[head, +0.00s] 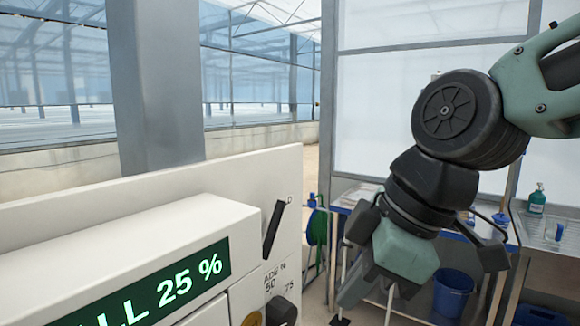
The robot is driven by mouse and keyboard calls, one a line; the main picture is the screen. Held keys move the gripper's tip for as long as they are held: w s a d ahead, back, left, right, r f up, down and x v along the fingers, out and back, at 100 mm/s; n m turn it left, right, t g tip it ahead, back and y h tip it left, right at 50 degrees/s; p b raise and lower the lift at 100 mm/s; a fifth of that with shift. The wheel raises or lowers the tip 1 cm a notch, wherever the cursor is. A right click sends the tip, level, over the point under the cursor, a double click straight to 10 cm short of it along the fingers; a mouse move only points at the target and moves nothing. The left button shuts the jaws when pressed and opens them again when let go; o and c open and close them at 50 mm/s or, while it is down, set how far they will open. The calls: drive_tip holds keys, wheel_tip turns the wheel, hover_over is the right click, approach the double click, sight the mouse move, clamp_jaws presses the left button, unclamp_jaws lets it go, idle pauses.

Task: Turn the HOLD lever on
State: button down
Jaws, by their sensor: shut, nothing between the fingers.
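The HOLD lever (273,230) is a black handle on the white front panel of the machine (292,235). It stands nearly upright, its top leaning a little to the right. My gripper (345,308) hangs to the right of the panel, pointing down, apart from the lever. It is shut and empty, its tips near the bottom edge of the view.
A green display (155,295) on the machine reads "LL 25 %". A black knob (282,311) and part of a yellow button (252,319) sit below the lever. Behind my arm are a bench, a blue bucket (453,293) and a green hose reel (318,227).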

drive_tip(key=w+r+n+y+p, duration=0.1)
drive_tip(key=w+r+n+p, duration=0.1)
drive_tip(key=r, duration=0.5)
drive_tip(key=w+r+n+t+p, duration=0.1)
drive_tip(key=r+n+p, duration=0.1)
drive_tip(key=r, duration=0.5)
drive_tip(key=shift+w+a+r+t+y, duration=0.15)
drive_tip(key=shift+w+r+t+y, duration=0.15)
drive_tip(key=shift+w+y, duration=0.1)
drive_tip(key=p, duration=0.3)
approach(278, 225)
wheel_tip(278, 225, down, 3)
drive_tip(key=s+a, duration=0.2)
drive_tip(key=shift+w+a+f+p, duration=0.25)
drive_tip(key=shift+w+p, duration=0.1)
drive_tip(key=shift+w, duration=0.3)
drive_tip(key=shift+w+a+f+p, duration=0.2)
drive_tip(key=shift+w+p, duration=0.15)
drive_tip(key=shift+w, duration=0.3)
drive_tip(key=shift+w+a+f+p, duration=0.25)
drive_tip(key=shift+w+p, duration=0.1)
drive_tip(key=shift+w, duration=0.3)
drive_tip(key=shift+w+f+b, duration=0.1)
drive_tip(key=shift+f+b, duration=0.05)
drive_tip(key=shift+b, duration=0.35)
drive_tip(key=shift+d+b, duration=0.15)
drive_tip(key=shift+b, duration=0.4)
